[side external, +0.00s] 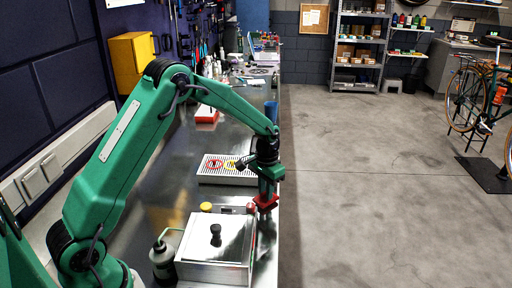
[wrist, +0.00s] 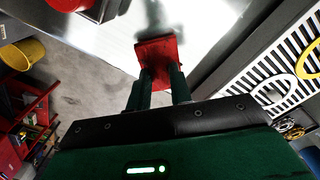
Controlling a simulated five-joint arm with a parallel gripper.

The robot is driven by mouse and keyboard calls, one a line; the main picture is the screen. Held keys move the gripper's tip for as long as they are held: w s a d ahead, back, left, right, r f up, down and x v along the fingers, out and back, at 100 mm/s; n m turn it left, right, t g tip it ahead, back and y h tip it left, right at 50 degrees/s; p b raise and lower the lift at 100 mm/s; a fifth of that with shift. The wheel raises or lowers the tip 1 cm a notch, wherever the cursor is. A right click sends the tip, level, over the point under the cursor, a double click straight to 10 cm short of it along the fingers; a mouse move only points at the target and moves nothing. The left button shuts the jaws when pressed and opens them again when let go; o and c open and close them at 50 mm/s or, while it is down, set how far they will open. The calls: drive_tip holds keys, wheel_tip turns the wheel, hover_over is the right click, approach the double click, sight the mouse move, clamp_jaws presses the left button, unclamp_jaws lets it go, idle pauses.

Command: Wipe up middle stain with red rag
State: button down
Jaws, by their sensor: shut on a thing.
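My gripper (side external: 267,193) is shut on the red rag (side external: 265,203) and holds it at the right edge of the metal bench, beyond the lidded metal box. In the wrist view, my gripper (wrist: 158,78) has both fingers against the rag (wrist: 156,51). A dark smudge shows on the bright surface past the rag; I cannot tell whether it is a stain, a shadow or a reflection. No middle stain can be made out in either view. I cannot tell whether the rag touches the bench.
The metal box (side external: 212,272) with a black knob stands in front, beside a grey bottle (side external: 163,262). A slotted white tray (side external: 215,179) with coloured rings lies behind my gripper. A yellow round item (side external: 206,207) sits behind the box. The bench (side external: 180,190) drops off to the floor at right.

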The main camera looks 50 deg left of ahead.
drive_tip(key=shift+f, duration=0.45)
idle(0.6)
drive_tip(key=shift+s+d, duration=0.1)
drive_tip(key=shift+s+d, duration=0.4)
drive_tip(key=shift+s, duration=0.05)
drive_tip(key=shift+w+a, duration=0.1)
idle(0.5)
drive_tip(key=shift+w+a, duration=0.9)
idle(0.3)
drive_tip(key=shift+s+d, duration=1)
